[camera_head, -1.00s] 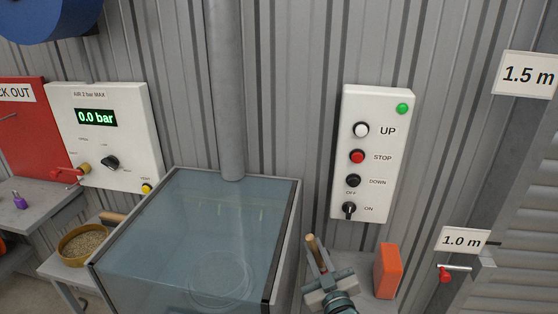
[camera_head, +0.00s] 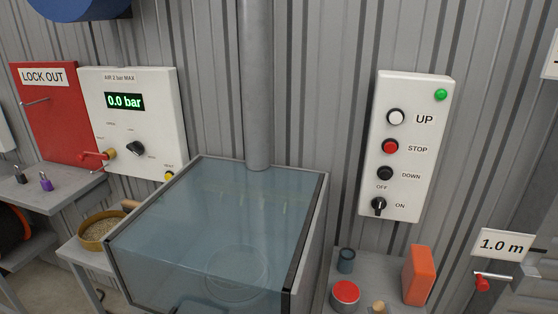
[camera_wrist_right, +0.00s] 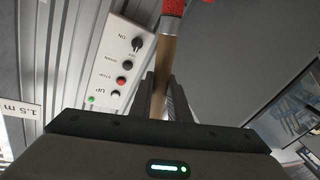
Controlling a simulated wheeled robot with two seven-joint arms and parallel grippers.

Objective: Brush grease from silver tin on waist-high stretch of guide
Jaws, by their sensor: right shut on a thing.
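My right gripper (camera_wrist_right: 161,92) is shut on a brush's wooden handle (camera_wrist_right: 164,62) in the wrist view. Beyond a pale ferrule (camera_wrist_right: 172,22), the brush's far end is red at the top edge. In the head view a small wooden end (camera_head: 379,306), likely the same handle, shows at the bottom edge; the gripper itself is hidden there. A round tin (camera_head: 345,293) with a red top and greyish side stands on a small grey table. I cannot tell whether the red is grease or a lid. The guide (camera_head: 532,195) rises at the far right, beside the 1.0 m sign. My left gripper is out of view.
A blue-grey cup (camera_head: 346,261) and an orange block (camera_head: 419,275) share the small table. A glass-topped box (camera_head: 210,225) stands left of it. The UP/STOP/DOWN panel (camera_head: 405,150) hangs above. A red-handled lever (camera_head: 482,283) sits below the 1.0 m sign (camera_head: 507,245).

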